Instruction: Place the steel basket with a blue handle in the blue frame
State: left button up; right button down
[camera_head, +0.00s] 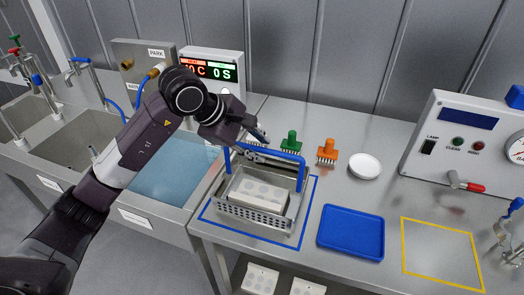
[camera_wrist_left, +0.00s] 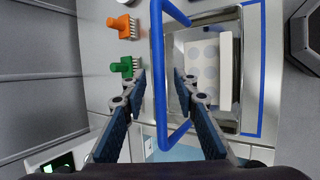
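The steel basket (camera_head: 252,215) stands upright on the steel counter, holding a white block with round marks. Its blue handle (camera_head: 275,153) arches over it. The blue frame (camera_head: 311,212) is an outline on the counter, and the basket stands inside it. My left gripper (camera_head: 262,148) is at the handle's top. In the left wrist view the handle (camera_wrist_left: 158,60) runs between the open fingertips of the left gripper (camera_wrist_left: 160,82), with gaps visible on both sides. The basket (camera_wrist_left: 182,85) and part of the blue frame (camera_wrist_left: 250,100) also show there. My right gripper is not in view.
A blue tray (camera_head: 351,232) lies right of the frame, then a yellow outline (camera_head: 443,228). Green (camera_head: 291,143) and orange (camera_head: 327,150) brushes and a white dish (camera_head: 365,166) stand behind. A water-filled basin (camera_head: 170,183) is left.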

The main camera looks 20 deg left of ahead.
pick_arm(q)
jog(key=b+v, duration=0.1)
jog(key=v, duration=0.8)
jog(key=shift+s+r, duration=0.25)
jog(key=shift+r, duration=0.05)
jog(key=shift+a, duration=0.1)
